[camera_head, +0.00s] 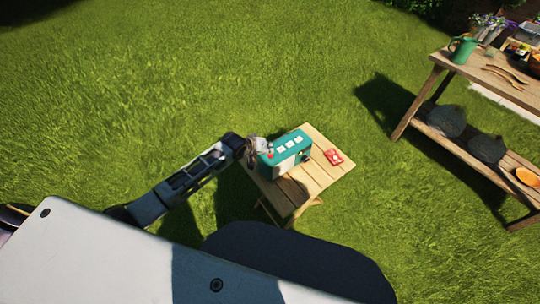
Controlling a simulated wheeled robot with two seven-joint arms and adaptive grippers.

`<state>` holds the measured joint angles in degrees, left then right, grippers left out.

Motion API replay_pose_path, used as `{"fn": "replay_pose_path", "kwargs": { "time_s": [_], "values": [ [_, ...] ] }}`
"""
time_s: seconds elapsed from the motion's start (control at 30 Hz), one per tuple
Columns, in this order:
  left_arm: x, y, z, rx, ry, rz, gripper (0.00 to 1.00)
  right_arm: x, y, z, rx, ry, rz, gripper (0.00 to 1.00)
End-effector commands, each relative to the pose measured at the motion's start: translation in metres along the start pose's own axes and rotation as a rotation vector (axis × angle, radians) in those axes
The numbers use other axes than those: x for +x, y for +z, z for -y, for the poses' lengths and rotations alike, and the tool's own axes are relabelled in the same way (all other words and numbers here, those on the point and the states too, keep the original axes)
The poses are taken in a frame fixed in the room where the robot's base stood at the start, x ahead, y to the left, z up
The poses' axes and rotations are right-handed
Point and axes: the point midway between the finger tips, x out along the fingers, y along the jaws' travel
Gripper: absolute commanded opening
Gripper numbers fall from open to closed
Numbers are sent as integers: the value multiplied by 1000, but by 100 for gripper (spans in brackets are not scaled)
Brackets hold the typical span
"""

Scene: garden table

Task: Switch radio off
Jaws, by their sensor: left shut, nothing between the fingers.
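My left gripper (262,146) is shut, at the radio's left end near the red spot. I cannot tell whether it touches the radio. My right gripper is not in view.
A small red item (333,157) lies on the table, right of the radio. A larger wooden bench (429,100) with a green watering can (463,49), dark round plates and an orange bowl (528,177) stands at the right. Open grass lies behind the table.

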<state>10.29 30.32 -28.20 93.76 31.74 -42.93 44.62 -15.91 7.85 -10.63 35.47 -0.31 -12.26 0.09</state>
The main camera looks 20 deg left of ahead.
Motion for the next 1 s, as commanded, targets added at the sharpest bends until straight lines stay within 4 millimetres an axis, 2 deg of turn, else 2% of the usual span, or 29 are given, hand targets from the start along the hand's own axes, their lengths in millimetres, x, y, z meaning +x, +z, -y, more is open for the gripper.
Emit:
{"fn": "replay_pose_path", "kwargs": {
  "time_s": [1.0],
  "values": [
    [7,5,5,0,0,1,0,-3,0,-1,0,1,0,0]
  ]
}}
